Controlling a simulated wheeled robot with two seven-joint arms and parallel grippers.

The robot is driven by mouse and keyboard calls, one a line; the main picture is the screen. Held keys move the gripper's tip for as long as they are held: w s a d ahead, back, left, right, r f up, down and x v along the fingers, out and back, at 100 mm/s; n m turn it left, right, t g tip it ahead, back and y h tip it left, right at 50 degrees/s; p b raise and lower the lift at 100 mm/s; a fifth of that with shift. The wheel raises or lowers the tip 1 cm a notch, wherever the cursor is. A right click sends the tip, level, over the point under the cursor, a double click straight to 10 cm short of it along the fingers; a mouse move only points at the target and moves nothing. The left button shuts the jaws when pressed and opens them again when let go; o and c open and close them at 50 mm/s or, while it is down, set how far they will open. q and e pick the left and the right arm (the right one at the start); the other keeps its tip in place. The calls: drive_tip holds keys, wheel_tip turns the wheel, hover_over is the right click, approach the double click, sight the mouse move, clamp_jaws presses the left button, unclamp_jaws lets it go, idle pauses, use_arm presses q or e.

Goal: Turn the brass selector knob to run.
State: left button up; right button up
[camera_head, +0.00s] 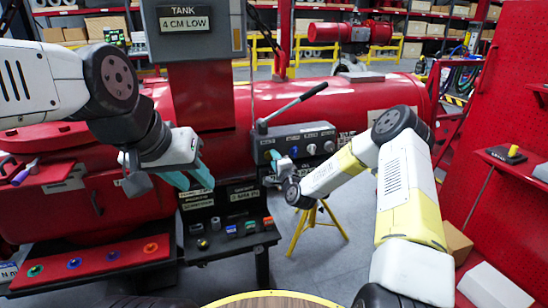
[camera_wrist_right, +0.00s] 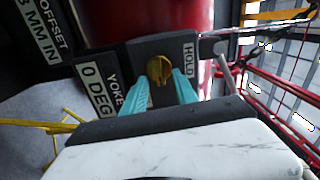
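The brass selector knob (camera_wrist_right: 159,69) shows in the right wrist view on a dark plate, with a HOLD label to its right and a YOKE label to its lower left. My right gripper (camera_wrist_right: 160,77) is open, its teal fingertips on either side of the knob. I cannot tell whether they touch it.
The grey control box (camera_head: 300,143) with small knobs and a black lever (camera_head: 295,103) stands before a red cylinder (camera_head: 345,95). A dark tray (camera_head: 235,240) with small coloured parts is below. A yellow tripod (camera_head: 318,222) stands behind my right arm. Red shelving (camera_head: 525,165) bounds the right.

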drive_tip(key=v, duration=0.7)
drive_tip(key=shift+s, duration=0.2)
drive_tip(key=s+d+r+n+g+h, duration=0.1)
drive_tip(key=s+d+r+n+g, duration=0.25)
drive_tip(key=s+r+n, duration=0.35)
drive_tip(key=s+d+r+n+g+h, duration=0.2)
drive_tip(key=s+r+n+g, duration=0.25)
drive_tip(key=r, duration=0.35)
drive_tip(key=s+d+r+n+g, duration=0.1)
drive_tip(key=s+r, duration=0.1)
drive_tip(key=s, duration=0.7)
drive_tip(key=s+d+r+g, duration=0.1)
drive_tip(key=s+d+r, duration=0.1)
drive_tip(key=s, duration=0.7)
drive_tip(key=s+d+r+n+g, duration=0.1)
drive_tip(key=s+d+r, duration=0.1)
drive_tip(key=s, duration=0.7)
drive_tip(key=shift+s+r+n, duration=0.35)
drive_tip(key=shift+s+r, duration=0.05)
drive_tip(key=shift+r, duration=0.3)
